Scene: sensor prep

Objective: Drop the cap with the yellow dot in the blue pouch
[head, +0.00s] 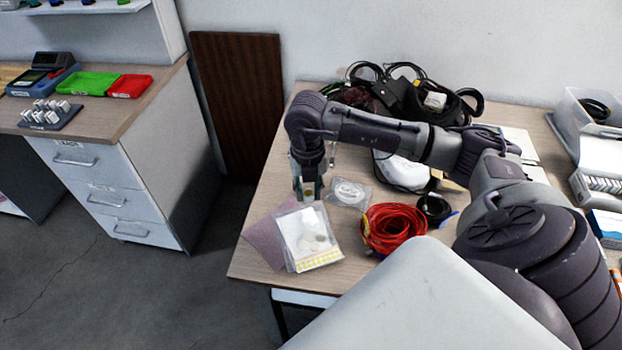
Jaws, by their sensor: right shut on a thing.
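My right gripper (308,192) points down over the near left part of the wooden table, just above a clear pouch (318,258) with pale discs inside and a yellow-marked strip. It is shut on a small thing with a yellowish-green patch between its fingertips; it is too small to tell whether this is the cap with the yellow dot. A second, smaller clear pouch (348,192) with a white ring lies just right of the gripper. I cannot make out a blue pouch. My left gripper is not in view.
A pinkish mat (259,232) lies partly under the near pouch. A red cable coil (394,230) and a black coil (434,208) lie to the right. Black cables and gear (400,95) fill the back. A counter (130,110) with green and red trays stands left, across a floor gap.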

